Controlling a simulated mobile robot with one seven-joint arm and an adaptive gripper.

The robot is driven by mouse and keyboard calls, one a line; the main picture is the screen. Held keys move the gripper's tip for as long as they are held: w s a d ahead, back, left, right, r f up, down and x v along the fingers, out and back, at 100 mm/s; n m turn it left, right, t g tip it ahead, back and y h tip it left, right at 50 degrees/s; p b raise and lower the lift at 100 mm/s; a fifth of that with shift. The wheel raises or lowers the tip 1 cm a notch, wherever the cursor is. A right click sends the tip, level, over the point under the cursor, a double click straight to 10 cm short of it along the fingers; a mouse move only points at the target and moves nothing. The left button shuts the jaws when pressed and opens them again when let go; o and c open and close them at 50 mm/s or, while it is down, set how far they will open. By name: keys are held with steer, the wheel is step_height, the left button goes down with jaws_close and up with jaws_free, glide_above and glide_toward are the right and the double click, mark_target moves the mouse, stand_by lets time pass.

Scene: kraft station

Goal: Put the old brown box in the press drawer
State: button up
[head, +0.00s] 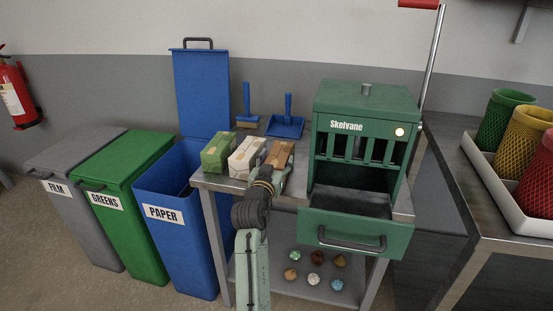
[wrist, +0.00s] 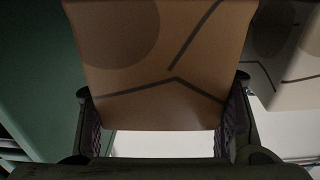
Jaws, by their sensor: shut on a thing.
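The brown box (head: 279,154) stands at the right end of a row of boxes on the metal table, just left of the press. In the wrist view the brown box (wrist: 160,75) fills the middle, between my two fingers. My gripper (head: 272,178) is shut on it, and the gripper (wrist: 160,122) also shows in the wrist view. The arm hides the lower part of the box, so I cannot tell if it touches the table. The green press (head: 366,100) stands on the table. Its drawer (head: 355,232) is pulled out and its visible inside looks empty.
A white box (head: 246,158) and a green box (head: 218,153) stand left of the brown one. The open blue paper bin (head: 180,235) is left of the table. A red-topped lever (head: 430,50) rises at the press's right. Small lumps (head: 315,270) lie on the lower shelf.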

steer(key=shift+f, duration=0.25)
steer(key=o, duration=1.2)
steer(key=shift+r, duration=0.1)
